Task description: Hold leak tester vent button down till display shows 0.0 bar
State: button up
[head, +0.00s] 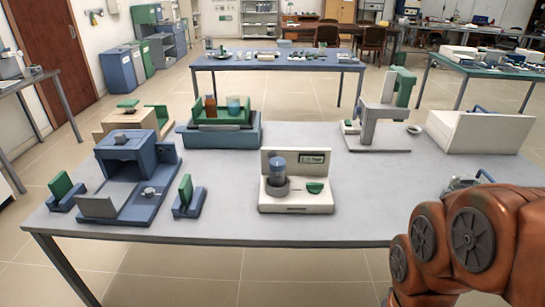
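The likely leak tester is a cream device (297,205) at the front middle of the table. It has an upright back panel with a small dark display (314,158), whose digits are too small to read surely. A green domed button (315,187) sits on its base at the right. A blue capped jar (278,171) stands in a grey holder on its left. My orange arm fills the lower right, apart from the device. My gripper cannot be made out in this view, and nothing is seen touching the button.
A blue press-like device (130,172) stands at left, with small green-and-blue stands beside it. A blue unit with jars (222,130), a grey stand device (378,120) and a white box (480,132) stand behind. The tabletop (365,195) right of the cream device is clear.

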grip_shut()
dwell(1.4)
